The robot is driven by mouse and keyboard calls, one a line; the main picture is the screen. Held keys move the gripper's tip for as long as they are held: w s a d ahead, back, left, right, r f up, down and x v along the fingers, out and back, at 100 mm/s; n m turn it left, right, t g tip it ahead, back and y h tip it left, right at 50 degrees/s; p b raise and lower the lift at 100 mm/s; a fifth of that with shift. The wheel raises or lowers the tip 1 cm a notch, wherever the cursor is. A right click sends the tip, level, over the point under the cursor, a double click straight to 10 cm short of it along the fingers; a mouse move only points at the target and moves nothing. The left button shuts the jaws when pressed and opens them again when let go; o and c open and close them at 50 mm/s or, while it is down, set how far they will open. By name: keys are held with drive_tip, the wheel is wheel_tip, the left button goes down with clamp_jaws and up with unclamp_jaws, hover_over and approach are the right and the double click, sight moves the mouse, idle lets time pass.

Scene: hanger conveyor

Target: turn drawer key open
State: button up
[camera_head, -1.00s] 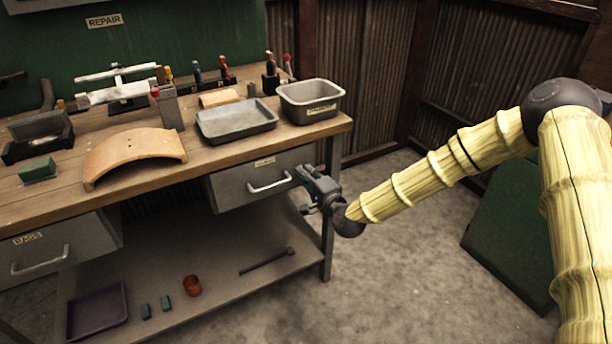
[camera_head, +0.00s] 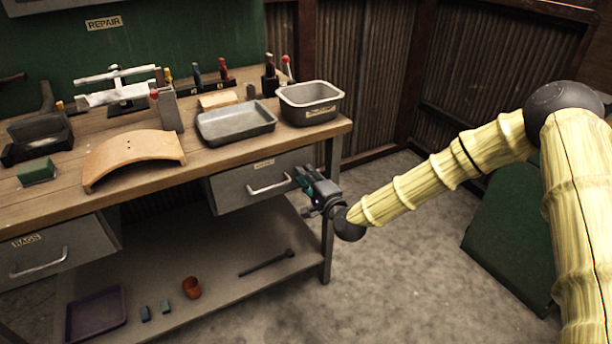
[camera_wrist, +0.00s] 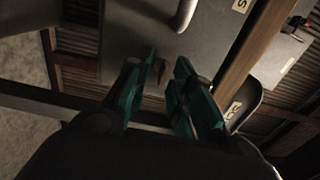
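The grey drawer (camera_head: 235,190) with a silver bar handle (camera_head: 268,187) and a label sits under the right end of the workbench and looks shut. My gripper (camera_head: 303,180) is at the right end of its front. In the wrist view the drawer front (camera_wrist: 135,40) fills the top, with the handle (camera_wrist: 184,15) above the fingers. A small brownish key (camera_wrist: 162,72) stands out between the tips of my teal fingers (camera_wrist: 165,68). The fingers are apart, with a gap around the key; I cannot tell whether either touches it. In the head view my gripper hides the key.
The workbench leg (camera_head: 327,240) stands just below my gripper. The benchtop holds a grey bin (camera_head: 310,108), a grey tray (camera_head: 236,135) and a curved tan piece (camera_head: 133,155). A left drawer (camera_head: 85,245) sits slightly out.

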drive_tip(key=v, duration=1.1)
drive_tip(key=shift+s, duration=0.2)
drive_tip(key=shift+d, duration=0.1)
drive_tip(key=s+d+f+n+g+h+p, duration=0.1)
drive_tip(key=s+f+n+g+h+p, duration=0.4)
drive_tip(key=s+f, duration=1.35)
drive_tip(key=s+d+f+n+g+h+p, duration=0.1)
drive_tip(key=s+d+n+g, duration=0.1)
drive_tip(key=s+d, duration=0.3)
drive_tip(key=s+d+f+n+g+h+p, duration=0.1)
drive_tip(key=s+d+g, duration=0.4)
drive_tip(key=s, duration=0.6)
drive_tip(key=s+d+f+n+g+h+p, duration=0.1)
drive_tip(key=s+d+n+g+p, duration=0.1)
drive_tip(key=s, duration=0.7)
drive_tip(key=d+n+g, duration=0.1)
drive_tip(key=d+n, duration=0.1)
drive_tip(key=d, duration=0.1)
drive_tip(key=shift+d+f+g+h, duration=0.15)
drive_tip(key=shift+d+g+h, duration=0.15)
drive_tip(key=shift+g+h, duration=0.1)
drive_tip(key=shift+o, duration=0.9)
